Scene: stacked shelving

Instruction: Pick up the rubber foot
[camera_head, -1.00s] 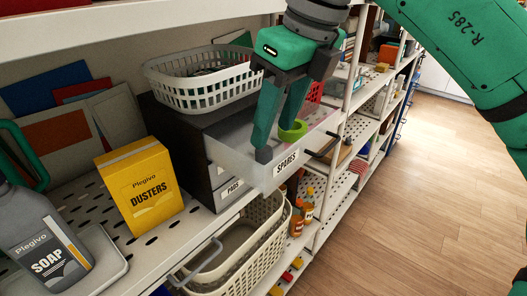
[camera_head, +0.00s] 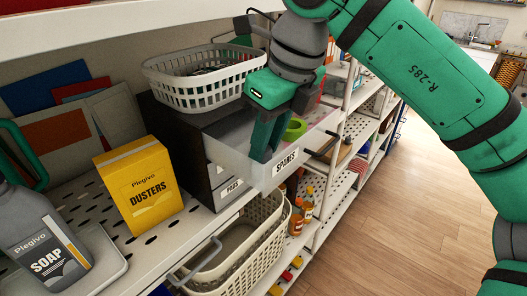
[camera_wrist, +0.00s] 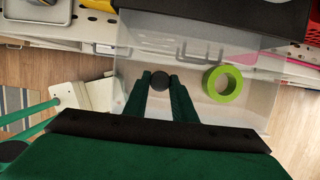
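The rubber foot (camera_wrist: 159,80) is a small dark round piece in the wrist view, inside the clear SPARES drawer. My gripper (camera_wrist: 160,78) reaches down into that drawer, with one fingertip on each side of the foot and touching it as far as I can see. In the head view my gripper (camera_head: 266,154) has its fingers close together inside the pulled-out drawer (camera_head: 234,164). The foot is hidden there behind the fingers and the drawer front.
A green tape ring (camera_wrist: 223,84) lies in the drawer, right of my fingers. A white basket (camera_head: 205,82) stands on the drawer unit. A yellow DUSTERS box (camera_head: 140,185) and a SOAP bottle (camera_head: 45,245) stand at left. A cream basket (camera_head: 240,240) is below.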

